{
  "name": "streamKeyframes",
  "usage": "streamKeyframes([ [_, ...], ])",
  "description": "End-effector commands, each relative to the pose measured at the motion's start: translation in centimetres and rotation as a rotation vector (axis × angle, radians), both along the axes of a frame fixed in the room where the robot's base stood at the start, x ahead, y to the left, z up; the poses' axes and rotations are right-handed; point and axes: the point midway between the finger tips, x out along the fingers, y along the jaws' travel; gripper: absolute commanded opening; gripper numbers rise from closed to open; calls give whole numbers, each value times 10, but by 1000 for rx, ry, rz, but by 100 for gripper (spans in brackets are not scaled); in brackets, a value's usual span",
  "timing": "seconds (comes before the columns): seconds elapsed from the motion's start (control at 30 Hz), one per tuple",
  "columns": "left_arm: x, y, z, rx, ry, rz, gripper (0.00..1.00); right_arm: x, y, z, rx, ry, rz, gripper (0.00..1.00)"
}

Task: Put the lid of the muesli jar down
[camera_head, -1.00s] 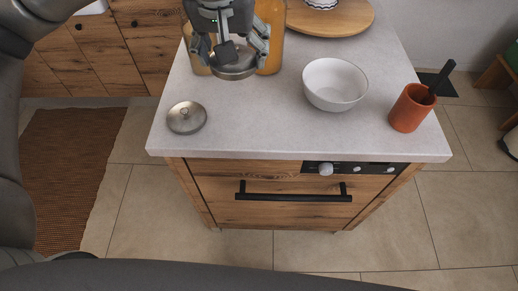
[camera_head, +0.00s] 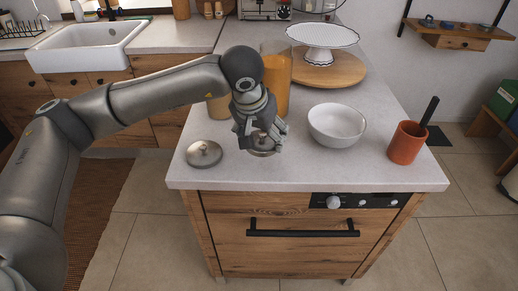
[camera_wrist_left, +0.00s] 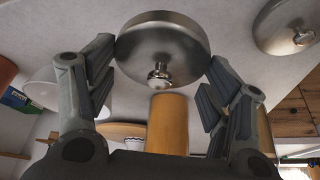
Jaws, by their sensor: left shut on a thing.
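My left gripper (camera_head: 262,140) is shut on a round metal lid (camera_head: 263,150), low over the front part of the counter. I cannot tell whether this lid touches the counter. In the left wrist view the lid (camera_wrist_left: 162,50) sits between the fingers (camera_wrist_left: 160,85), its knob facing the camera. A second, similar metal lid (camera_head: 204,153) lies on the counter to the left, knob up. A tall jar with orange-brown contents (camera_head: 277,75) stands behind the gripper. A shorter jar (camera_head: 217,108) is partly hidden by my arm. My right gripper is out of view.
A white bowl (camera_head: 337,124) stands right of the gripper, and an orange cup with a dark utensil (camera_head: 407,143) is further right. A round wooden board (camera_head: 345,72) with a white cake stand (camera_head: 322,42) is behind. The counter's front strip (camera_head: 310,175) is clear.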

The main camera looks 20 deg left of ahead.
Motion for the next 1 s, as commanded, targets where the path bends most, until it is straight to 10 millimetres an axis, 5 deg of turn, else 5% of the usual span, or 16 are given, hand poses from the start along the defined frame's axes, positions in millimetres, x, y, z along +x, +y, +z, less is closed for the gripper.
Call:
streamKeyframes([
  [0.1, 13, 9, -23, 0, 1, 4, 51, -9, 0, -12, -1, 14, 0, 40],
  [0.37, 24, 15, -37, 0, 1, 2, 51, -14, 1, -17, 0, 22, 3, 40],
  [0.6, 28, 18, -71, 1, 2, 1, 51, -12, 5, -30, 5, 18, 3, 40],
  [1.0, 28, 18, -76, 0, 0, 2, 51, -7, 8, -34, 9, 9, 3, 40],
])
